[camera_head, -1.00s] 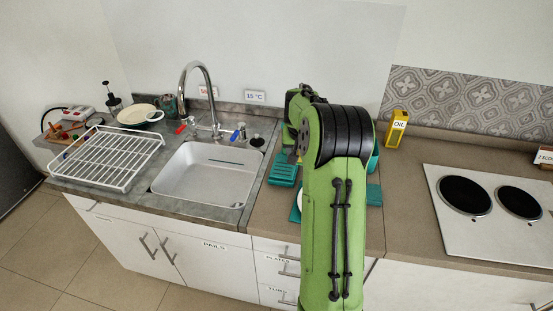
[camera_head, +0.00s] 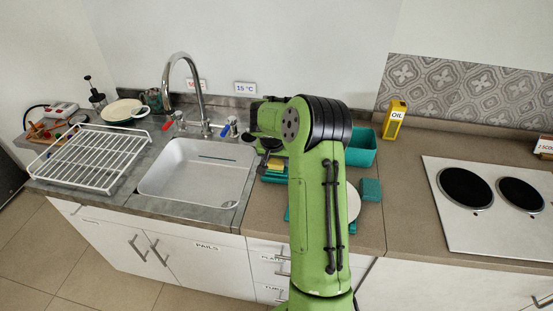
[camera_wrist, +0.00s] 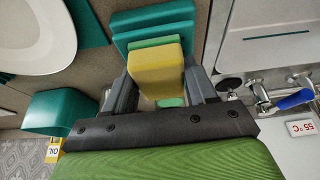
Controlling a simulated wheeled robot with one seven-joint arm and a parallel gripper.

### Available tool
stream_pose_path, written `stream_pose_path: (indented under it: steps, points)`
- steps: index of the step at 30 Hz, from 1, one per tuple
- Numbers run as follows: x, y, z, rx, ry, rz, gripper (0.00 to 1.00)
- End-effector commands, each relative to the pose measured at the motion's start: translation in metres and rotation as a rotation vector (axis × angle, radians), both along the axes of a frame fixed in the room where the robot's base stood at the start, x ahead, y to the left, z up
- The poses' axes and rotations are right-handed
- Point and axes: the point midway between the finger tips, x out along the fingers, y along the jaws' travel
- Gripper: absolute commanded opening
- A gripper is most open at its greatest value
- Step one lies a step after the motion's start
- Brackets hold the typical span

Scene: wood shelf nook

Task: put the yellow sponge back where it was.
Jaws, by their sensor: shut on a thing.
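The yellow sponge (camera_wrist: 157,72) is between the two fingers of my gripper (camera_wrist: 160,80) in the wrist view, and the fingers are shut on it. Lighter green shows along its far edge and below it. A teal slotted holder (camera_wrist: 152,20) lies just beyond and under the sponge; whether they touch I cannot tell. In the head view the sponge (camera_head: 275,164) shows over the teal holder (camera_head: 272,179), left of my arm and right of the sink. My fingers are mostly hidden there by the arm.
The sink (camera_head: 198,170) and tap (camera_head: 190,90) are close on the left. A teal bin (camera_head: 361,150), a white plate (camera_head: 353,203) and a teal block (camera_head: 371,189) are on the right. The oil box (camera_head: 394,120) and hob (camera_head: 485,200) are farther right. A wire rack (camera_head: 90,158) is at left.

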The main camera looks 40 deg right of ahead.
Motion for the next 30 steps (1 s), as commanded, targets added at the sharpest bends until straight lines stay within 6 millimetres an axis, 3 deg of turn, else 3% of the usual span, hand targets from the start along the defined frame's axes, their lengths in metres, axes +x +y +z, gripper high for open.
stream_pose_path:
  steps: [4,5,9,20,30]
  points:
    - [0.0,0.0,-0.004,0.0,0.0,0.001,0.32]
    - [0.0,0.0,-0.003,0.0,0.0,0.001,0.61]
    - [0.0,0.0,-0.003,0.0,0.0,0.001,0.82]
    - [0.0,0.001,0.007,-0.001,-0.001,0.002,0.82]
    - [-0.02,0.028,0.087,-0.004,-0.003,0.002,0.82]
